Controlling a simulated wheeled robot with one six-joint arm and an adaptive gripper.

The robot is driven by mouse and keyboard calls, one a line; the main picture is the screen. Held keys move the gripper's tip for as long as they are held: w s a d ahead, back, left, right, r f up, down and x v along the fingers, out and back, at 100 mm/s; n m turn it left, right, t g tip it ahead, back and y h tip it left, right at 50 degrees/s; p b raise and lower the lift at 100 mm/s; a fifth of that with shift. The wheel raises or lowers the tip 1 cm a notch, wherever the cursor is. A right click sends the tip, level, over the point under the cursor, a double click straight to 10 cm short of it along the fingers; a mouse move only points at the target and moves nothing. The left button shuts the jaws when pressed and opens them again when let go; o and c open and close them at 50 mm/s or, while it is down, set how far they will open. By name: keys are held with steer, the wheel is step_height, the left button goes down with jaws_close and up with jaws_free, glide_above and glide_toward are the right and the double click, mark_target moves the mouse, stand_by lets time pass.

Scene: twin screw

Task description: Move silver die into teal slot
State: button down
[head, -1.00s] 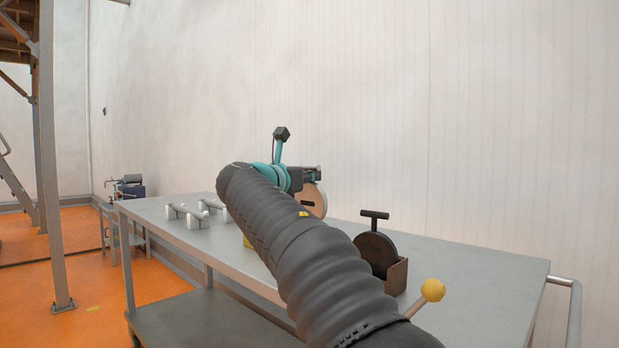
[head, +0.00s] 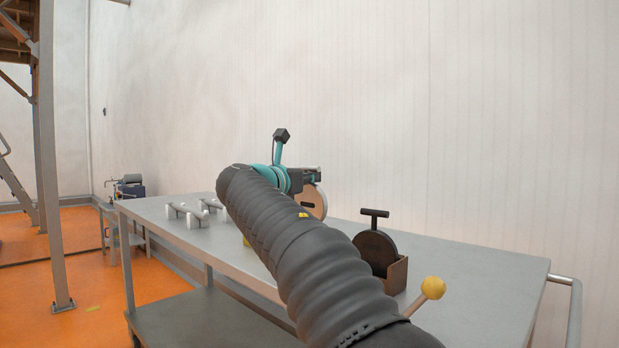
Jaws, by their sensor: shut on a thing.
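My gripper (head: 305,177) is beyond my black-sleeved arm, over the middle of the table, and is mostly seen from behind. The teal slot cannot be made out; my arm covers that part of the table.
A dark disc with a T-handle (head: 375,245) stands in a brown holder (head: 397,276) at right. White supports with silver rods (head: 194,215) stand at the left of the grey table (head: 480,285). A yellow-knobbed lever (head: 433,288) is in front. The table's right end is clear.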

mark_target(309, 210)
steer(key=shift+f+b, duration=1.9)
steer(key=shift+f, duration=1.25)
steer(key=shift+f+b, duration=0.3)
steer(key=shift+f, duration=0.4)
steer(key=c, duration=1.2)
jaws_free()
steer(key=shift+o, duration=0.2)
steer(key=shift+f, duration=0.1)
steer(key=shift+s, duration=0.1)
steer(key=v, duration=1.2)
